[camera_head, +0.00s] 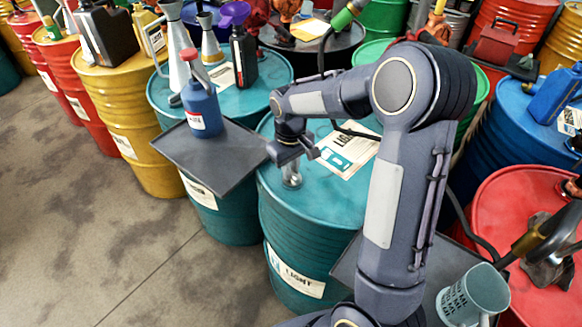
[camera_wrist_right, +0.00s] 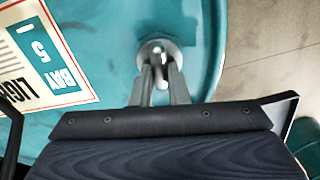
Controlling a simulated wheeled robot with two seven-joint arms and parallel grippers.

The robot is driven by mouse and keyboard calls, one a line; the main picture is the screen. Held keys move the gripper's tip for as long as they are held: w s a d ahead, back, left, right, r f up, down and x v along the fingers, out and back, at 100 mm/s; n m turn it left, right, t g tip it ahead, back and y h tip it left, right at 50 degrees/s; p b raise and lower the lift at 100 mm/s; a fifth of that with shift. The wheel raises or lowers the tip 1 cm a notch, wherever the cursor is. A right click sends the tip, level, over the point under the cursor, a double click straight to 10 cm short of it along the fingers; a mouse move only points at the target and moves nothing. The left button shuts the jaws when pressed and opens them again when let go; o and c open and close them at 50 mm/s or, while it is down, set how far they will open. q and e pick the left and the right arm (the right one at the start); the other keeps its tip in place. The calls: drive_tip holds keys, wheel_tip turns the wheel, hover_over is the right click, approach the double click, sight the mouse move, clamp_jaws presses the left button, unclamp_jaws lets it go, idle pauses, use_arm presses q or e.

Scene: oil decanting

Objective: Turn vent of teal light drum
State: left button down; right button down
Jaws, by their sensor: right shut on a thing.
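The teal light drum (camera_head: 310,215) stands in the middle of the head view, with a "LIGHT" label on its side and a paper sheet on its lid. Its vent (camera_head: 291,180) is a small silvery fitting near the lid's front left edge. My right gripper (camera_head: 292,160) is directly above the vent, pointing down. In the right wrist view the vent (camera_wrist_right: 158,48) shows as a round metal base with a small upright pin. The two fingers of my right gripper (camera_wrist_right: 160,76) close on that pin from both sides. My left gripper is not in view.
A dark tray (camera_head: 212,158) juts out left of the drum, with a blue oil can (camera_head: 202,105) at its back edge. Drums crowd the back and right; the floor at left is clear.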

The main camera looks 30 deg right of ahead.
idle(0.4)
drive_tip(key=c, duration=1.4)
unclamp_jaws()
wheel_tip(320, 180, up, 8)
drive_tip(key=shift+f, duration=0.2)
drive_tip(key=shift+r, duration=0.15)
